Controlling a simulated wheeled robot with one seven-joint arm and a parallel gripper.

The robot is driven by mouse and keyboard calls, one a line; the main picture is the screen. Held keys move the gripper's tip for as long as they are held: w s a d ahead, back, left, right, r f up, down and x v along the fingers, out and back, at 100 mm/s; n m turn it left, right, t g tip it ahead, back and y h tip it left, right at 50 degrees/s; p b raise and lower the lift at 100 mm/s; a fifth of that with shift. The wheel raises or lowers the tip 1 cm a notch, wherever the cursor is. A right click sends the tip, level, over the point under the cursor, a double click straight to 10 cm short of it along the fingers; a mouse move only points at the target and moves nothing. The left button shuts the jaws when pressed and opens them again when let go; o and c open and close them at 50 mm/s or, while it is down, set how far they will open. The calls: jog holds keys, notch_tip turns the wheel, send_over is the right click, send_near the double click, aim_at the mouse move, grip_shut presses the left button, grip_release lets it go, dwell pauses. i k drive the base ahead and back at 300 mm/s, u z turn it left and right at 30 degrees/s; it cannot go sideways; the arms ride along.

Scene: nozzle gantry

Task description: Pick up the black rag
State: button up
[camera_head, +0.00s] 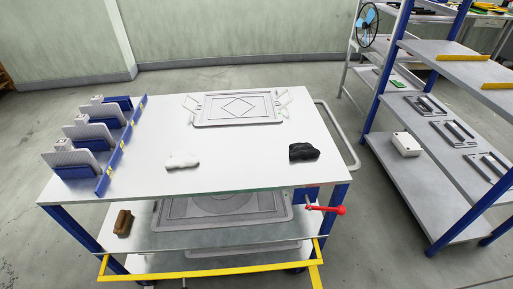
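The black rag (304,152) lies crumpled on the white top of the table (240,150), close to its right front corner. Nothing covers it in this view. My gripper does not show in the picture.
A grey tray (238,109) sits at the back, and blue holders with grey plates (77,164) line the left edge. A red-handled lever (326,209) juts out below the front right corner. A blue-post shelf (413,185) stands right.

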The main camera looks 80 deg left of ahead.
aim_at(299, 150)
jog(key=u, duration=2.75)
jog(key=k, duration=0.5)
jog(key=z, duration=0.05)
jog(key=i, duration=0.5)
jog(key=z, duration=0.1)
